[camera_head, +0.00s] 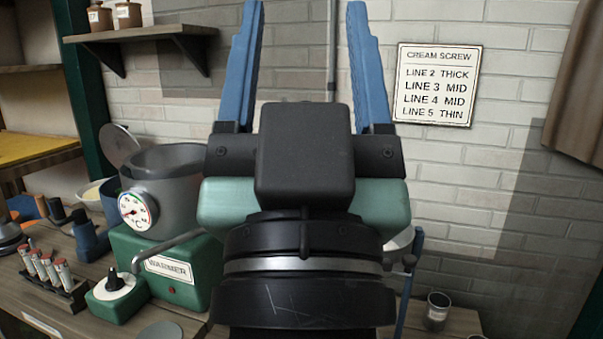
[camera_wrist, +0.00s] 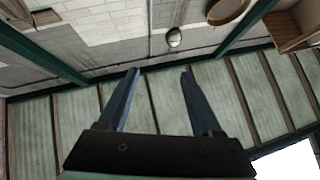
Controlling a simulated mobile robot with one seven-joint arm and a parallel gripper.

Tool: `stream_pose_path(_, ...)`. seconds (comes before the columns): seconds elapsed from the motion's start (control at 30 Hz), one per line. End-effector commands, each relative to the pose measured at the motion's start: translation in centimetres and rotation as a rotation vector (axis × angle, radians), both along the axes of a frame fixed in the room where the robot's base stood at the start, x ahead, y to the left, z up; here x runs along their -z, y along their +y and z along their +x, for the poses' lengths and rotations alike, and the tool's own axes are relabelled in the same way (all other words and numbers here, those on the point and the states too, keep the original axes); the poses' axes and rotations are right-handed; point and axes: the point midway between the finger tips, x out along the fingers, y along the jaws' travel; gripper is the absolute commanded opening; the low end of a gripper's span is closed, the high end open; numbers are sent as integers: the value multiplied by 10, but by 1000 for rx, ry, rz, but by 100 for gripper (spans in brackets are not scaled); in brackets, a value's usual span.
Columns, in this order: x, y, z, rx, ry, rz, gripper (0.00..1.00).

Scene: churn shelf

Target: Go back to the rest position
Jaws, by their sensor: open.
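My gripper (camera_head: 305,20) fills the middle of the head view, raised in front of the brick wall. Its two blue fingers point up and stand wide apart, with nothing between them. In the wrist view my gripper (camera_wrist: 160,72) is also open and empty, its fingers towards a panelled ceiling and the wall top. The black and green gripper body hides part of the bench behind it.
A green warmer (camera_head: 165,268) with a grey pot and dial stands on the bench at left. A dark cup (camera_head: 437,311) stands at right. A sign (camera_head: 437,84) hangs on the wall.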

Motion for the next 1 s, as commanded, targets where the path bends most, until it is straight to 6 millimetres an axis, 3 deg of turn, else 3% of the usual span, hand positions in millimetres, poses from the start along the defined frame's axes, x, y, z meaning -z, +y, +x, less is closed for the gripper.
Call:
stream_pose_path(0.03, -24, 3, -22, -9, -73, -9, 66)
stream_pose_path(0.1, -50, 3, -17, -6, -56, -11, 66)
stream_pose_path(0.53, -165, 3, -15, -7, -50, -10, 66)
stream_pose_path(0.73, -191, 3, -15, -8, -49, -9, 66)
stream_pose_path(1.0, -192, 3, -15, -8, -49, -9, 66)
